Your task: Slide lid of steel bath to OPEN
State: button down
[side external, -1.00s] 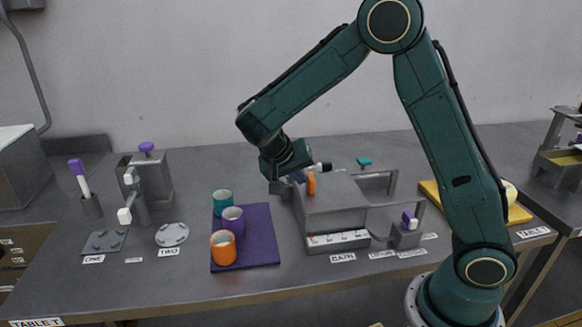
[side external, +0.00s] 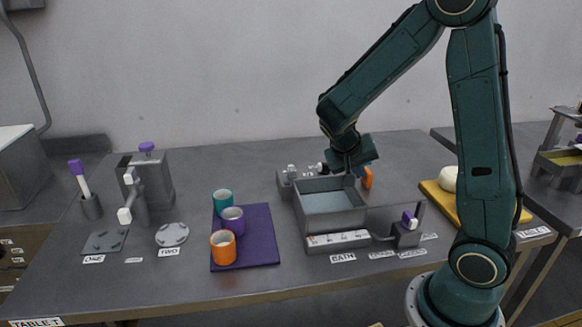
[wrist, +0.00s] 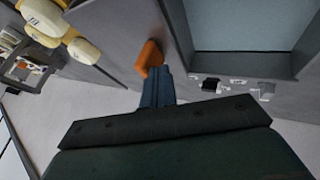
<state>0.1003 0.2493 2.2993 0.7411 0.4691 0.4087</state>
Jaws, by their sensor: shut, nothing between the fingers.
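The steel bath (side external: 338,241) is uncovered in the side view, its pale inside showing; it also shows in the wrist view (wrist: 240,61). The grey lid (side external: 398,190) lies to the right of the opening, partly hidden by my arm. Its orange handle (side external: 367,177) stands at the lid's left part and also shows in the wrist view (wrist: 149,57). My gripper (side external: 359,172) is shut and empty, just left of the handle in the side view. In the wrist view its blue fingers (wrist: 157,84) are close against the handle; I cannot tell if they touch.
A purple-topped switch (side external: 407,229) stands at the bath's front right. A purple mat (side external: 258,240) with three cups lies to the left. A yellow board (side external: 442,199) is at the right, partly behind my arm. Small grey fittings (side external: 292,173) stand behind the bath.

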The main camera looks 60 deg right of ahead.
jog(key=shift+s+d, duration=0.2)
jog(key=shift+s, duration=0.1)
dwell(0.4)
jog(key=w+a+r, duration=0.4)
jog(key=a+r, duration=0.4)
jog(key=a, duration=0.1)
dwell(0.4)
jog(key=shift+s+r, duration=0.1)
